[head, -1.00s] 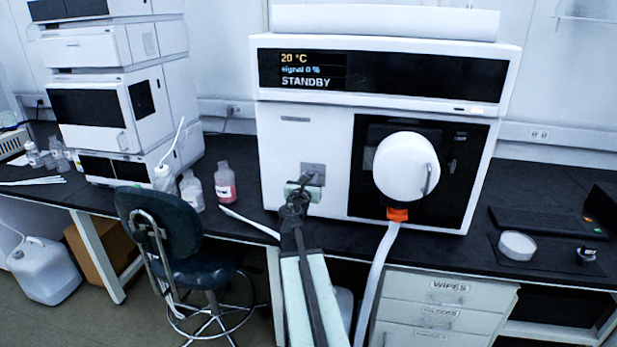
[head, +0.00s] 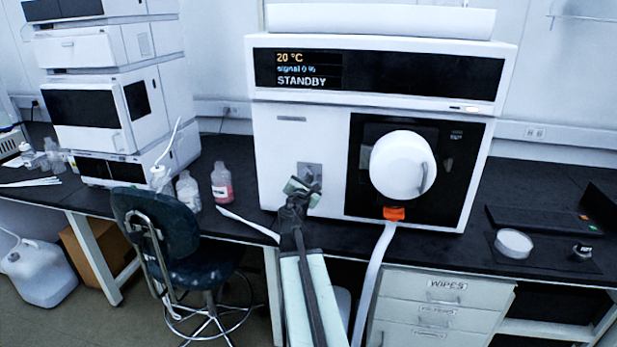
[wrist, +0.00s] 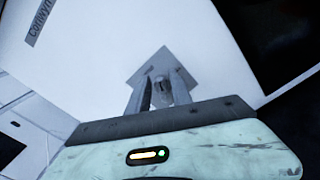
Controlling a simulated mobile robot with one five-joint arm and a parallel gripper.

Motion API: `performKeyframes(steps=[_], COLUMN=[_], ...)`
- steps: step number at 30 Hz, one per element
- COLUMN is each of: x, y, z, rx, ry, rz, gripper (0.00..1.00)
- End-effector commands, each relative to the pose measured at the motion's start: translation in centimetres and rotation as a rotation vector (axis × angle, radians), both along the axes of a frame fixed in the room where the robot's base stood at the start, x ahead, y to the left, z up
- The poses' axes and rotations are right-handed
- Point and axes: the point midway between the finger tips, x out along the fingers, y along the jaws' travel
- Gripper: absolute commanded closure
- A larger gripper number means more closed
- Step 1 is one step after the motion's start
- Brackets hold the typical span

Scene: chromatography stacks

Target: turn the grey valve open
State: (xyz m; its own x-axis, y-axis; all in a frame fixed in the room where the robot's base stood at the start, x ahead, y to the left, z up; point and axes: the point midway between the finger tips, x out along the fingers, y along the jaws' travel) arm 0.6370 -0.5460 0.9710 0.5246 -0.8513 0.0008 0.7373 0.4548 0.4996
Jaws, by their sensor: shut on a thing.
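The grey valve is a small knob (wrist: 161,85) on a square grey plate (head: 309,169) at the lower left of the white instrument's front (head: 290,145). My gripper (wrist: 162,92) is shut on the valve, with one finger on each side of it in the wrist view. In the head view my gripper (head: 302,186) is tilted in front of the plate and hides the knob. The wrist view is rolled, so the plate looks like a diamond there. The instrument's display (head: 310,69) reads 20 °C, signal 0 %, STANDBY.
A round white door (head: 402,165) with an orange part (head: 394,213) below it is right of the valve. Bottles, one with pink liquid (head: 222,184), stand on the black bench to the left. A dark chair (head: 160,222) stands before the bench.

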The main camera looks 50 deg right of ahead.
Motion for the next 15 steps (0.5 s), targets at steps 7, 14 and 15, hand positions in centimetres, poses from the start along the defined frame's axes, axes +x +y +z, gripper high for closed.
performKeyframes(steps=[7, 14, 15], x=[-0.11, -0.25, -0.26], y=[0.13, 0.06, 0.05], z=[-0.44, -0.75, -0.8], rx=[0.126, 0.241, 0.261], ry=[-0.199, -0.385, -0.417], rz=[0.008, 0.009, 0.01], gripper=[1.0, 1.0, 1.0])
